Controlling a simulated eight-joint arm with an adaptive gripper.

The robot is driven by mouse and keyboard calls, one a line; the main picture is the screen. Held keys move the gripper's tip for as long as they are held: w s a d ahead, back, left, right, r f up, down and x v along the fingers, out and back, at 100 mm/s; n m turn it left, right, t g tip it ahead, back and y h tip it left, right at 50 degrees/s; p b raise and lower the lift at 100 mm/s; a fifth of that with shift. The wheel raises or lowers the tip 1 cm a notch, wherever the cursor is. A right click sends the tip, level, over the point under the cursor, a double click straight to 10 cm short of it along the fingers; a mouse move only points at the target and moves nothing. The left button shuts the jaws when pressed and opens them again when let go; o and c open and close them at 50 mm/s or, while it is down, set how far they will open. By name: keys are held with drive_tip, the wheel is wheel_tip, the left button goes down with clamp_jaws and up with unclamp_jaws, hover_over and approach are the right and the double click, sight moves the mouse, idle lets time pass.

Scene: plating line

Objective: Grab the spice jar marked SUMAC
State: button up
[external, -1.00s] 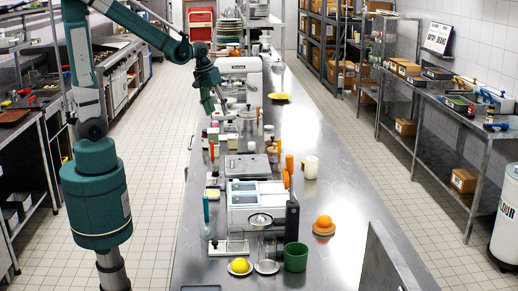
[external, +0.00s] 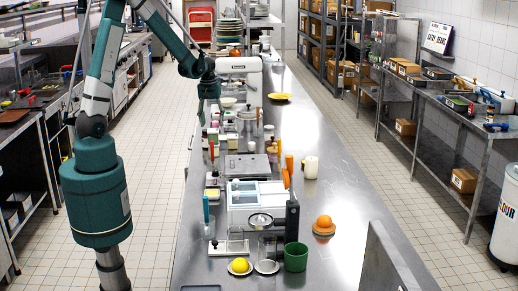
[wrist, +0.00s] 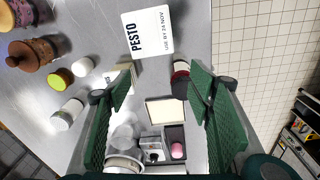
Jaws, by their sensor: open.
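My gripper (external: 205,112) hangs pointing down over the left side of the steel counter, towards its far half. In the wrist view my gripper (wrist: 160,85) is open, its two green fingers apart with nothing held. No label reading SUMAC can be made out in either view. A small jar with a dark red band (wrist: 181,70) stands by the right fingertip, partly hidden by it. Left of the left finger are a white jar with a label (wrist: 67,113) and a jar with a yellow-green lid (wrist: 60,79). I cannot tell which jar is the sumac.
A white PESTO container (wrist: 148,33) lies beyond the fingertips. Brown lidded jars (wrist: 35,55) stand at the upper left. An open box with a pink item (wrist: 177,147) and clear vessels are low between the fingers. The counter's right side (external: 340,180) is mostly bare.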

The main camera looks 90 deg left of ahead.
sight(206, 130)
drive_tip(key=s+a+f, duration=0.1)
drive_tip(key=a+f, duration=0.1)
drive_tip(key=s+a+f+n, duration=0.1)
drive_tip(key=a, duration=0.1)
drive_tip(key=s+a+f+n, duration=0.1)
drive_tip(key=a+f, duration=0.1)
drive_tip(key=shift+s+f+g+h, duration=0.25)
drive_tip(key=shift+f+g+h, duration=0.05)
drive_tip(key=shift+f, duration=1.3)
drive_tip(key=shift+f+p, duration=0.65)
drive_tip(key=shift+f, duration=1.95)
drive_tip(key=c, duration=1.1)
